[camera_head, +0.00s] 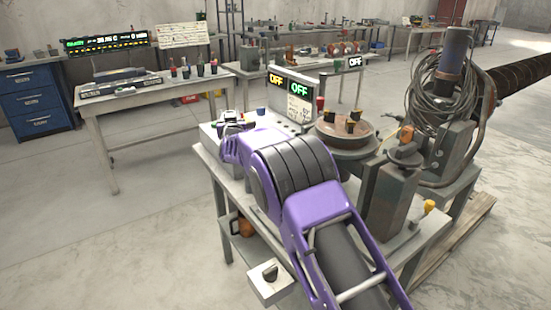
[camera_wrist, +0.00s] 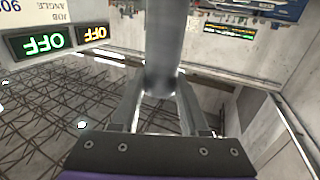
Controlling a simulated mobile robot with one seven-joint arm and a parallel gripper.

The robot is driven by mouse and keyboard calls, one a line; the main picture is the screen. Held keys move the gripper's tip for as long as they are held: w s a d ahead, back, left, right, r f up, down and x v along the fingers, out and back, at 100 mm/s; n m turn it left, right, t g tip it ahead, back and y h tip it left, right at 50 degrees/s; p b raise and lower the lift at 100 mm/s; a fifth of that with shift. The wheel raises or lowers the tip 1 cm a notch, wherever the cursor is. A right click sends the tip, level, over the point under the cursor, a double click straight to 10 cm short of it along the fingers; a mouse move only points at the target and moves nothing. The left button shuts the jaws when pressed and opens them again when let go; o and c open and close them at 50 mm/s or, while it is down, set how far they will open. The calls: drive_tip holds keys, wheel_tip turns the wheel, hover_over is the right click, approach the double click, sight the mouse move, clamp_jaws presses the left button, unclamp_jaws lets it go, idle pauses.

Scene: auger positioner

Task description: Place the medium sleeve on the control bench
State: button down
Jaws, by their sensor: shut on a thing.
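A grey metal cylinder (camera_wrist: 163,45), which looks like the medium sleeve, stands between the fingers of my gripper (camera_wrist: 162,98) in the wrist view. The fingers are shut on it, and its far end runs out of the picture. In the head view my gripper (camera_head: 236,122) is over the left end of the near workbench, beside a panel (camera_head: 296,97) with two OFF displays. My purple arm hides part of this bench, and the sleeve is not clear there. A bench (camera_head: 152,96) with a lit READY display (camera_head: 106,40) stands at the back left; I cannot tell which is the control bench.
A round turntable (camera_head: 345,133) with small dark pieces and a rusty machine with coiled cable (camera_head: 440,100) stand on the right. Several small cups (camera_head: 199,69) stand on the back-left bench. A blue drawer cabinet (camera_head: 38,98) is far left. The floor (camera_head: 100,230) at front left is clear.

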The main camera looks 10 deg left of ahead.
drive_tip(key=d, duration=1.4)
wheel_tip(320, 180, down, 11)
drive_tip(key=b, duration=0.1)
drive_tip(key=shift+w+d+f+b, duration=0.15)
drive_tip(key=shift+w+d+b, duration=0.1)
drive_tip(key=shift+w+b, duration=0.15)
drive_tip(key=shift+f, duration=0.2)
drive_tip(key=shift+c, duration=2.1)
unclamp_jaws()
drive_tip(key=v, duration=1.2)
drive_tip(key=shift+p, duration=0.3)
